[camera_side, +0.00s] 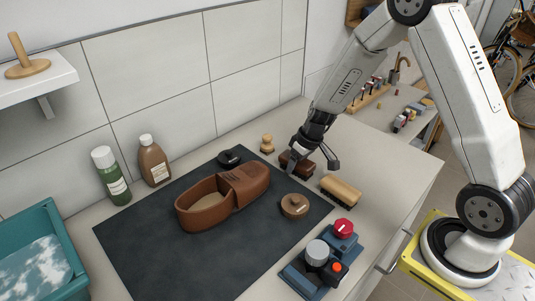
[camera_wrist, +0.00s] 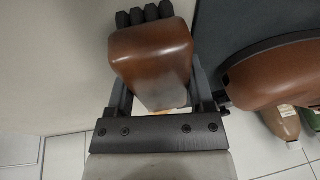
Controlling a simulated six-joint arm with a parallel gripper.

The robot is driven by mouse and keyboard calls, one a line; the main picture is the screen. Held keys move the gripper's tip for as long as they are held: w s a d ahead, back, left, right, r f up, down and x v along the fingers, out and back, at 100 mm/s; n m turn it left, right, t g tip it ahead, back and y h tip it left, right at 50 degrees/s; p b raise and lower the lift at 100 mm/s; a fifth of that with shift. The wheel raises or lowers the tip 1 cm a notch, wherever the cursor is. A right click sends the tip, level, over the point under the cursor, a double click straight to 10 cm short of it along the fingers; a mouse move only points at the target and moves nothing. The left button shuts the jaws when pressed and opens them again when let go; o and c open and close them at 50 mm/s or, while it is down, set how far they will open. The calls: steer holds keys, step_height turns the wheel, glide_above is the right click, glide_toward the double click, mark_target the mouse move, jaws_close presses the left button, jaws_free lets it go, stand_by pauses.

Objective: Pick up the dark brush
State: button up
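The dark brush (camera_side: 297,161) has a reddish-brown wooden back and dark bristles. It sits on the counter just behind the right end of the black mat. My gripper (camera_side: 313,164) is down at the brush, with fingers spread and one finger standing to its right. In the wrist view the brush (camera_wrist: 150,55) lies between the two fingers (camera_wrist: 160,95), with its black bristle tufts showing at the top. The fingers look open around it. Firm contact on either side cannot be made out.
A light wooden brush (camera_side: 341,190) lies close on the right. A brown shoe (camera_side: 240,190), a round tin (camera_side: 295,205) and a black lid (camera_side: 230,157) are on the black mat (camera_side: 150,260). A small wooden knob (camera_side: 267,144) stands behind. A blue device (camera_side: 305,278) is in front.

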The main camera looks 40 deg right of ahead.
steer(key=shift+c, duration=1.4)
steer(key=shift+r, duration=0.1)
steer(key=shift+r, duration=1.6)
steer(key=s+r, duration=0.1)
steer(key=r, duration=0.1)
steer(key=s+r, duration=0.4)
steer(key=shift+s+a+r, duration=0.15)
steer(key=shift+a, duration=0.15)
steer(key=s+a+r, duration=0.1)
steer(key=s+r, duration=0.2)
steer(key=s, duration=0.5)
steer(key=shift+s+r, duration=0.3)
